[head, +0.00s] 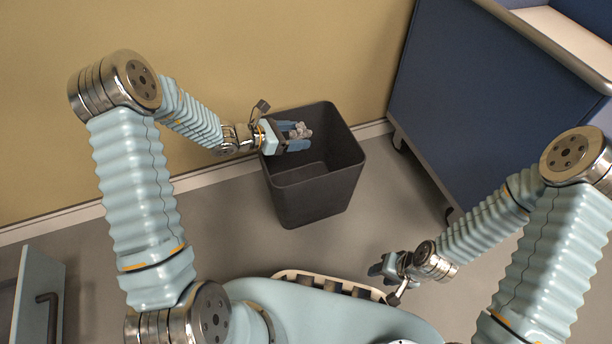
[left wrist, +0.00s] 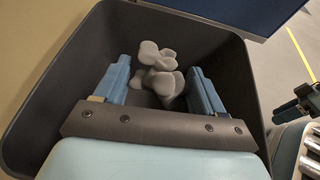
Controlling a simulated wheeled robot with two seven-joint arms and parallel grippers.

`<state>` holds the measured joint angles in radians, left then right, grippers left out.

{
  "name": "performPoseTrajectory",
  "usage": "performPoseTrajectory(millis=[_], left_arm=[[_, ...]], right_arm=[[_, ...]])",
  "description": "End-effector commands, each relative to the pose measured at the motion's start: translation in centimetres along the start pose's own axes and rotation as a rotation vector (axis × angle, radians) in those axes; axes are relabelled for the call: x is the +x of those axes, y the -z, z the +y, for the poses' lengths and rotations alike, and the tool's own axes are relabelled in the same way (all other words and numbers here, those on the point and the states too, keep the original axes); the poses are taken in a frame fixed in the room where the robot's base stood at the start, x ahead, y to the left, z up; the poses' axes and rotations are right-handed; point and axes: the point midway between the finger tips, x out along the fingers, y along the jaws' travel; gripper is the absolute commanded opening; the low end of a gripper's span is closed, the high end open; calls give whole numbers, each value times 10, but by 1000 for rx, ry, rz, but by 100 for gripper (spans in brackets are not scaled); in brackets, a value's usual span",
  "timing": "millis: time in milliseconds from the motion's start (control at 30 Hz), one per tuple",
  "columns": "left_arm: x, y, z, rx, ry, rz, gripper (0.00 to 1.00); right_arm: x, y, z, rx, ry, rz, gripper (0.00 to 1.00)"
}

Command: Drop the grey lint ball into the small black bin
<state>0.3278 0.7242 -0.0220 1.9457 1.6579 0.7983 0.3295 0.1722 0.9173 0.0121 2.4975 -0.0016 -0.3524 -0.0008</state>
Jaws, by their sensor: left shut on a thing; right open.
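The grey lint ball (head: 301,131) is a lumpy cluster held between the blue fingers of my left gripper (head: 296,138). In the left wrist view the lint ball (left wrist: 160,72) shows between the two fingertips, with the dark inside of the bin behind it. The small black bin (head: 318,198) stands upright on the floor against the wall, its top open. My left gripper reaches in from the left over the bin's opening, and the ball is over the inside. My right gripper (head: 378,270) is open and apart from the bin, low on the right.
A blue cabinet (head: 460,90) on casters stands right of the bin. The tan wall (head: 240,50) is behind it. A light blue panel with a dark handle (head: 46,300) is at the lower left. Grey floor (head: 400,205) is clear between bin and cabinet.

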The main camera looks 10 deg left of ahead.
Motion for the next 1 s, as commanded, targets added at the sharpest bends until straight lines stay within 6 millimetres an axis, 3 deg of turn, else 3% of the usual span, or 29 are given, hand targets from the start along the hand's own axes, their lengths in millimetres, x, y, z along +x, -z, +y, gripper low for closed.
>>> performPoseTrajectory(millis=[300, 333, 500, 833, 1000], left_arm=[[2, 4, 0, 1, 0, 0, 41], [2, 5, 0, 1, 0, 0, 74], [2, 4, 0, 1, 0, 0, 99], [-2, 4, 1, 1, -1, 0, 99], [-28, 2, 1, 0, -4, 1, 99]], right_arm=[[3, 0, 1, 0, 0, 1, 43], [3, 0, 1, 0, 0, 1, 43], [3, 0, 1, 0, 0, 1, 43], [2, 0, 1, 0, 0, 1, 43], [-4, 0, -2, 0, 0, -1, 43]])
